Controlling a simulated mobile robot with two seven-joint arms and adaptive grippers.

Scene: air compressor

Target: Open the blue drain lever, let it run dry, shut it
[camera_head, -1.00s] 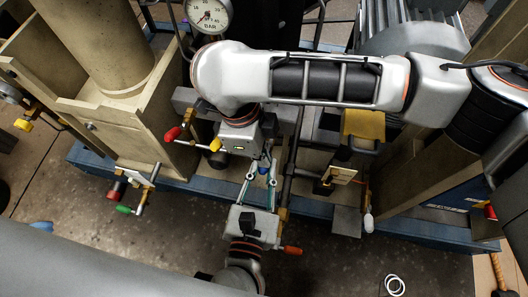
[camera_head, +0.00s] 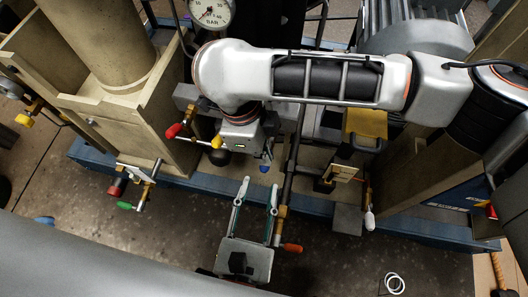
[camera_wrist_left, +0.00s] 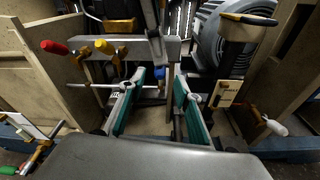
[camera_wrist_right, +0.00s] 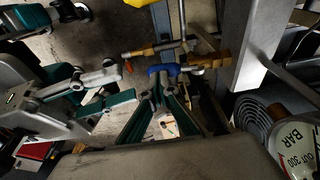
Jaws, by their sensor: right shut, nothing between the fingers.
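The blue drain lever (camera_head: 264,169) shows as a small blue tip just below my right gripper (camera_head: 268,154) in the head view. It also shows in the left wrist view (camera_wrist_left: 131,72) and the right wrist view (camera_wrist_right: 163,69). My right gripper is shut and empty, its fingertips close to the lever; I cannot tell whether they touch it. My left gripper (camera_head: 257,184) is open and empty, its fingertips a little below the lever in the head view and apart from it. The lever's valve body is mostly hidden, so its setting is unclear.
A red-tipped lever (camera_head: 173,131) and a yellow-tipped lever (camera_head: 216,142) stand left of my right gripper. A green-tipped lever (camera_head: 125,206) and an orange-tipped one (camera_head: 292,248) are lower. A pressure gauge (camera_head: 212,12) stands above. Bare floor (camera_head: 335,265) lies in front of the blue base rail (camera_head: 215,187).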

